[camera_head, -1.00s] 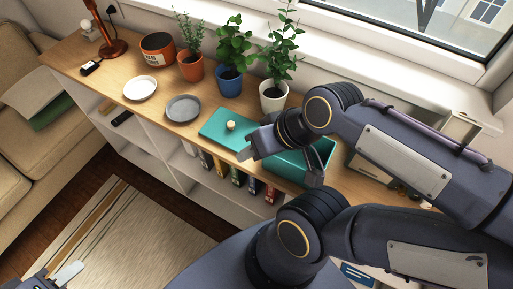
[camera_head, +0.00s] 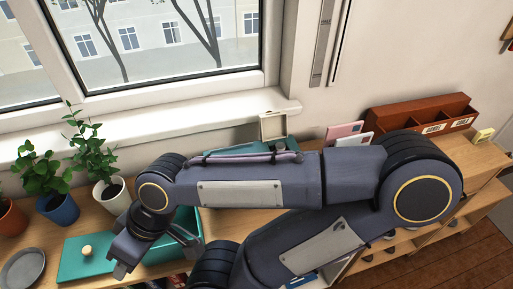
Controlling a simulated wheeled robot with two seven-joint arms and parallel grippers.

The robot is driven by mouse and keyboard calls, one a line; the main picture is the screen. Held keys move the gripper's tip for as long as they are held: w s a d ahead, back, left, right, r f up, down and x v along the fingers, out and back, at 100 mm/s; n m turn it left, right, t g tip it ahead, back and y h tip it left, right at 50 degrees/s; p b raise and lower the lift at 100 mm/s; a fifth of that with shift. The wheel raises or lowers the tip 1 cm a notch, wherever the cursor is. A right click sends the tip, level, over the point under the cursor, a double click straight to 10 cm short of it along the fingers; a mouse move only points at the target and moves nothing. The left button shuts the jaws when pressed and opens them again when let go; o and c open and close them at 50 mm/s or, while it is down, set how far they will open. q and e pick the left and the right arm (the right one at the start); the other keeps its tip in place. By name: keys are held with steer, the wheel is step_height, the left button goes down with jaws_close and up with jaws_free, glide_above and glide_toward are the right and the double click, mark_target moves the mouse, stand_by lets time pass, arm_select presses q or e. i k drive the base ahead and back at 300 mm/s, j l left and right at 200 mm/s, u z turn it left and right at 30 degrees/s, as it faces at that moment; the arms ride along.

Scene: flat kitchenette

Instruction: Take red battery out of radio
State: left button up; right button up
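I cannot make out a radio or a red battery for certain. A teal piece (camera_head: 228,147) shows behind my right arm near the window sill, mostly hidden, and I cannot tell what it is. My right gripper (camera_head: 155,254) hangs over the teal box (camera_head: 196,222) on the wooden shelf top, its fingers apart, with nothing seen between them. The arm hides much of the box. A teal lid (camera_head: 70,262) with a pale round knob lies just left of the box. My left gripper is not in view.
Potted plants in a white pot (camera_head: 109,190) and a blue pot (camera_head: 58,208) stand left of the arm. A grey plate (camera_head: 22,268) lies at the lower left. A small cream box (camera_head: 273,127) and a brown organizer (camera_head: 425,117) stand along the back.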

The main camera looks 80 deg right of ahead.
mark_target(280, 146)
steer(key=z, duration=0.45)
steer(key=k+l+z, duration=0.1)
steer(key=z, duration=0.8)
steer(key=l+z, duration=0.15)
steer(key=z, duration=0.3)
steer(key=l+z, duration=0.1)
steer(key=z, duration=0.35)
steer(key=l+z, duration=0.1)
steer(key=z, duration=0.35)
steer(key=l+u, duration=0.15)
steer(key=u, duration=1.3)
